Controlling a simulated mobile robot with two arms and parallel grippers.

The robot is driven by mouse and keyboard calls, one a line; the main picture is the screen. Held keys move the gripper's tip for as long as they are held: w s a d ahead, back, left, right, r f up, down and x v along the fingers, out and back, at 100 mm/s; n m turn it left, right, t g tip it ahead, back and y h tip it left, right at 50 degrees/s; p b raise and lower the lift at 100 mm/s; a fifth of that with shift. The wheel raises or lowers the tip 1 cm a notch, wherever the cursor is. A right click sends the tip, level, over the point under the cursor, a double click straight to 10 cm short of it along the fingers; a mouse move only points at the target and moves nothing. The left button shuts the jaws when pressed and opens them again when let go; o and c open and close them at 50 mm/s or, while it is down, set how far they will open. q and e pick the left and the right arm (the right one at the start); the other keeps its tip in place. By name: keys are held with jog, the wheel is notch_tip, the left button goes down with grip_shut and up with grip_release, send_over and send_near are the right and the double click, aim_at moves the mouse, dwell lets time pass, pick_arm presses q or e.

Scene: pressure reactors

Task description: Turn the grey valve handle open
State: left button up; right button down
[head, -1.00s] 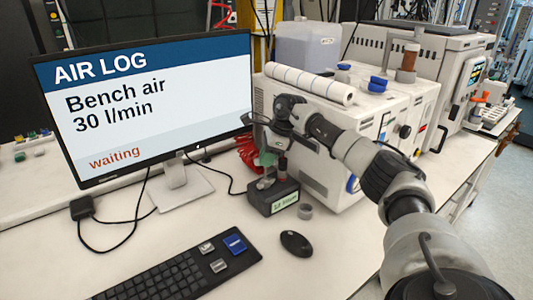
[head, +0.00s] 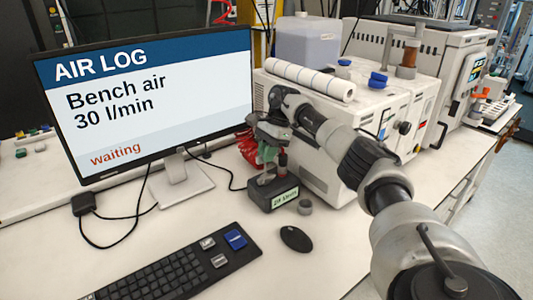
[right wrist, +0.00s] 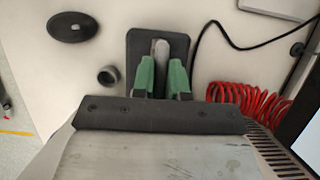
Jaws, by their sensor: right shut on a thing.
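The grey valve handle (right wrist: 162,48) shows in the right wrist view as a pale rounded bar between the green fingertips. It sits over a dark base block (right wrist: 135,42), which stands on the bench in the head view (head: 272,194) with a pale green label on its front. My right gripper (head: 267,155) reaches down over the block from above. Its green fingers in the right wrist view (right wrist: 162,78) are shut on the handle, one on each side. In the head view the gripper hides most of the handle. My left gripper is not in view.
A monitor (head: 150,95) reading "Bench air 30 l/min, waiting" stands at left. A keyboard (head: 172,272), a mouse (head: 296,239) and a small grey ring (head: 305,207) lie in front. A red coiled hose (head: 247,152) is behind the block; a white instrument (head: 325,165) stands to its right.

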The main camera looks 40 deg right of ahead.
dwell(0.3)
jog(key=c, duration=1.1)
grip_release()
jog(key=shift+c, duration=0.2)
jog(key=v, duration=1)
jog(key=shift+r+b, duration=0.35)
jog(key=shift+r, duration=0.05)
jog(key=shift+d, duration=0.1)
